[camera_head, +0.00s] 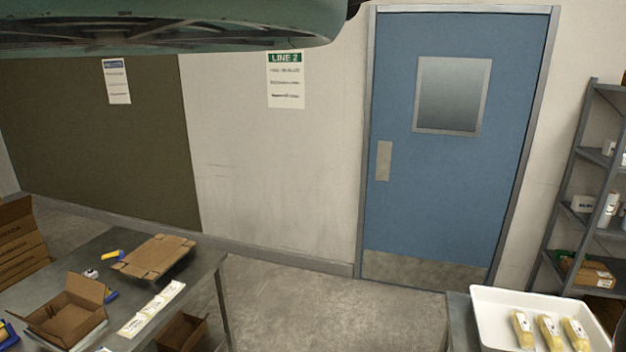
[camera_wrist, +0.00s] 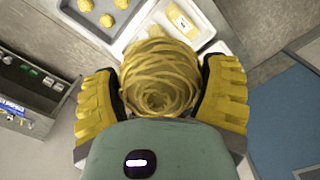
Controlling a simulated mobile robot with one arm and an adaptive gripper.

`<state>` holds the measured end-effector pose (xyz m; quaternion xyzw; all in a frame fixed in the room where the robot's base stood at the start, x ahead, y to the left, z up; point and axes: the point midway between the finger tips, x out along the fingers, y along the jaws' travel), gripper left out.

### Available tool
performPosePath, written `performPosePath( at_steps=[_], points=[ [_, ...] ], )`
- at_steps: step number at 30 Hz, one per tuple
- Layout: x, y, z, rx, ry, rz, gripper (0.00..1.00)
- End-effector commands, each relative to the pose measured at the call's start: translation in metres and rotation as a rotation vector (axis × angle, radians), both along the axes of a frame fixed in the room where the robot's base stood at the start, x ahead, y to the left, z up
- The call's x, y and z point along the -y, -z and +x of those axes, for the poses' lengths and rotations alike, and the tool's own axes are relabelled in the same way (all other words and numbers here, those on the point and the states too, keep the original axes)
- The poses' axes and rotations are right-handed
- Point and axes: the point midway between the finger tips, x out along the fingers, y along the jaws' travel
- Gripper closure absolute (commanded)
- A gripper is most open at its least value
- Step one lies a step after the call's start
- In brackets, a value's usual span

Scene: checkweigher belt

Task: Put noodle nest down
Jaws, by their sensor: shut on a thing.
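A yellow noodle nest (camera_wrist: 160,77) fills the middle of the wrist view. My gripper (camera_wrist: 162,92) is shut on it, with one yellow finger pad on each side. Below the nest in the wrist view lies a grey tray (camera_wrist: 72,22) with several smaller noodle nests (camera_wrist: 121,4) on it. Beside it is a white tray with a yellow pack (camera_wrist: 183,20). The nest hides part of these trays. My gripper does not show in the head view.
In the head view, a white tray (camera_head: 480,322) with yellow packs stands at the lower right. A table (camera_head: 205,275) with open cardboard boxes (camera_head: 68,308) is at the lower left. Shelves (camera_head: 585,165) stand at the right, near a blue door (camera_head: 440,190). Floor between the tables is clear.

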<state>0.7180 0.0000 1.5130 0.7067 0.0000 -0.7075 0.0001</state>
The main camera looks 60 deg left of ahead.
Motion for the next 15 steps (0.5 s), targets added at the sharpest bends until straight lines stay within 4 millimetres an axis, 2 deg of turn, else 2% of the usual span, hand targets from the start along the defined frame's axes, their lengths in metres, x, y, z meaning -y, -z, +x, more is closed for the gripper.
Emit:
performPosePath(
  at_steps=[1, 6, 10, 15],
  points=[
    [0.0, -0.027, 0.0, 0.001, 0.001, 0.0, 0.63],
    [0.0, -0.065, 0.0, 0.001, 0.001, 0.0, 0.63],
    [0.0, -0.084, 0.0, 0.001, 0.001, 0.0, 0.63],
    [0.0, -0.095, 0.0, 0.0, 0.001, 0.0, 0.63]
  ],
)
